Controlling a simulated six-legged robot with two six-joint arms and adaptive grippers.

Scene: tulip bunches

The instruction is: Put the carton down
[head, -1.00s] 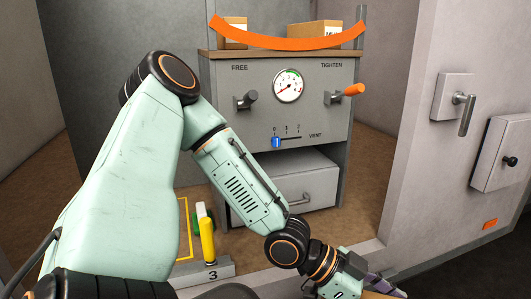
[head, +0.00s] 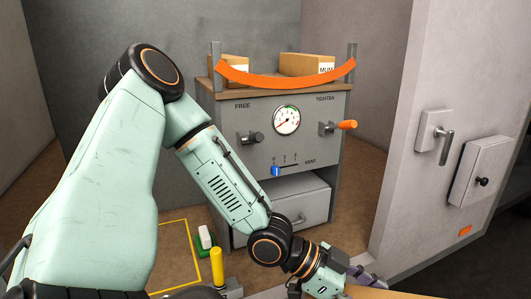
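A tan, cardboard-coloured surface (head: 400,293), probably the top of a carton, shows at the bottom edge right of centre; most of it is cut off. My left gripper (head: 368,277) is at its far left corner, with dark grey-purple fingers beside it. Whether they press on it I cannot tell. My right gripper is out of view. Two other cartons stand on top of the grey cabinet: a left one (head: 235,64) and a right one (head: 307,64) with a partly readable label, both behind an orange strap (head: 287,80).
The grey cabinet (head: 262,118) has a gauge (head: 286,120), two handles, a blue vent slider (head: 276,171) and a drawer (head: 300,205), slightly open. A yellow post (head: 217,266) and a yellow floor outline (head: 190,240) are at lower left. A wall with a lever (head: 445,147) stands right.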

